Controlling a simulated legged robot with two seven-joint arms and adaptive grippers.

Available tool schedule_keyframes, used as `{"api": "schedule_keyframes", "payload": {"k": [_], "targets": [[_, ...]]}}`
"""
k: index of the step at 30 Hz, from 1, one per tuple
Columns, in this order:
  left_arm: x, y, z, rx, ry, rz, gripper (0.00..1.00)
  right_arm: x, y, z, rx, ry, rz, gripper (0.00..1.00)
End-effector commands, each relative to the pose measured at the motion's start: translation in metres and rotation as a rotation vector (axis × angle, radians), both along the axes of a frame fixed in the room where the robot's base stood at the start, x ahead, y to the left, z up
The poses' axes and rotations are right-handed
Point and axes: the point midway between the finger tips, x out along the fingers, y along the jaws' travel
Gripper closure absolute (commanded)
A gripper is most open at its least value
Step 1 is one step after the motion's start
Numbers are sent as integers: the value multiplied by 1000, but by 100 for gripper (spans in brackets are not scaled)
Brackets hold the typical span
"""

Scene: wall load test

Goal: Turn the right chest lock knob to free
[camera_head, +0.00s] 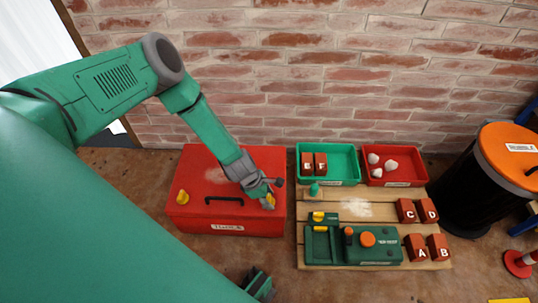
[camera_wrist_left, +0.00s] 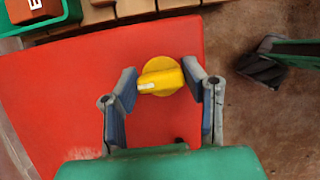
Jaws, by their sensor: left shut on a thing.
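The red chest (camera_head: 228,222) stands against the brick wall and has a black handle on its lid. Its right lock knob (camera_head: 268,203) is yellow and sits near the lid's right side. My left gripper (camera_head: 266,197) reaches down onto it. A white mark on the knob points left in that view. The left lock knob (camera_head: 183,197) is also yellow and stands apart from the gripper. My right gripper (camera_head: 260,284) shows only partly at the bottom edge; its jaws are unclear.
A wooden pallet (camera_head: 342,209) right of the chest carries a green tray (camera_head: 342,158), a red tray (camera_head: 404,178), lettered red blocks and a green device (camera_head: 350,249). A black barrel (camera_head: 467,195) with an orange lid stands far right. Floor in front is clear.

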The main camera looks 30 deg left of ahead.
Motion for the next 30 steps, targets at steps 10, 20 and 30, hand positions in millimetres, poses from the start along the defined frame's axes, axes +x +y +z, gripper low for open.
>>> {"api": "schedule_keyframes", "payload": {"k": [10, 20, 30], "targets": [[1, 2, -1, 4, -2, -70, 91, 0, 0, -3, 0, 0, 0, 60], [1, 2, 0, 4, -2, -73, 91, 0, 0, -3, 0, 0, 0, 60], [0, 1, 0, 2, -1, -73, 41, 0, 0, -3, 0, 0, 0, 60]]}}
